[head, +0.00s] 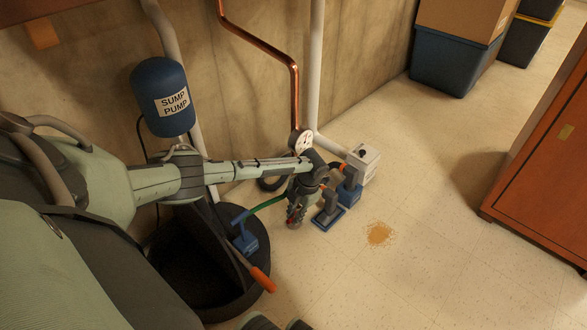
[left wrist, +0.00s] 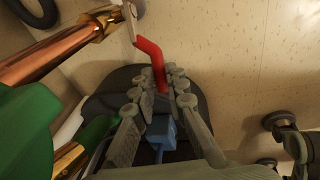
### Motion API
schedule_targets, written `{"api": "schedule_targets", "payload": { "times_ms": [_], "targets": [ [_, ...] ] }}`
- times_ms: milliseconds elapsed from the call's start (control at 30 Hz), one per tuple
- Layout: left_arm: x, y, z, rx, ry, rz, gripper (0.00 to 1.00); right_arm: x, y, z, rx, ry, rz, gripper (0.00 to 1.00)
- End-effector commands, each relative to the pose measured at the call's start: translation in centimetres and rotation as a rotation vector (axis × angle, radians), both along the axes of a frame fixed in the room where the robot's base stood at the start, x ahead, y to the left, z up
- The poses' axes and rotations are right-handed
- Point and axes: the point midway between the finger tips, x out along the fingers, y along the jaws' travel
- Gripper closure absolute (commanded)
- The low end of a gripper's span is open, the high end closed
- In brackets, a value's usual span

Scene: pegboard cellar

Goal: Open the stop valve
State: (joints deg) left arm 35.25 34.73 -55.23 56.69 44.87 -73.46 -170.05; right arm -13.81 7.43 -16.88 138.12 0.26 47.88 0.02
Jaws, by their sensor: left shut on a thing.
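The stop valve's red handle (left wrist: 150,52) shows in the left wrist view, bent and attached to a pale metal strip by a brass fitting (left wrist: 103,22) on a copper pipe (left wrist: 40,62). My left gripper (left wrist: 162,85) has its fingers shut on the lower end of the red handle, one finger on each side. There my gripper and arm hide most of the valve.
A blue sump pump tank (head: 160,97) stands left, with a black round pit (head: 195,262) below it. A white box (head: 363,163) is right of the gripper. A wooden cabinet (head: 540,150) stands far right. Floor between them is open, with a brown stain (head: 380,234).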

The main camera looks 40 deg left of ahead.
Motion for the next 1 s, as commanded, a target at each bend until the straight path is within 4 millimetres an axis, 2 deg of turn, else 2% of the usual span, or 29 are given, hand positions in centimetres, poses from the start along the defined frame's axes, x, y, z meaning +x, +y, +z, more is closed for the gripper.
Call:
{"api": "schedule_targets", "payload": {
  "times_ms": [133, 167, 300, 333, 667, 767, 1000],
  "targets": [
    [0.0, 0.2, 0.1, 0.003, -0.002, 0.000, 1.00, 0.0, 0.0, 0.1, 0.000, 0.000, 0.000, 0.60],
    [0.0, 0.2, 0.1, 0.003, -0.002, 0.000, 0.85, 0.0, 0.0, 0.1, 0.000, 0.000, 0.000, 0.60],
    [0.0, 0.1, 0.0, 0.002, -0.002, 0.000, 0.67, 0.0, 0.0, 0.1, 0.000, 0.000, 0.000, 0.60],
    [0.0, 0.1, 0.0, 0.002, -0.002, 0.000, 0.66, 0.0, 0.0, 0.1, 0.000, 0.000, 0.000, 0.60],
    [0.1, 0.0, 0.4, 0.000, -0.003, -0.001, 0.66, 0.0, 0.0, 0.0, 0.000, 0.003, 0.000, 0.60],
    [0.2, -0.2, 1.5, 0.000, -0.006, -0.001, 0.66, 0.0, 0.0, 0.0, 0.000, 0.003, 0.000, 0.60],
    [0.7, -1.1, 6.4, 0.000, -0.007, -0.001, 0.66, 0.0, 0.0, 0.0, 0.000, 0.002, 0.000, 0.60]
  ]
}}
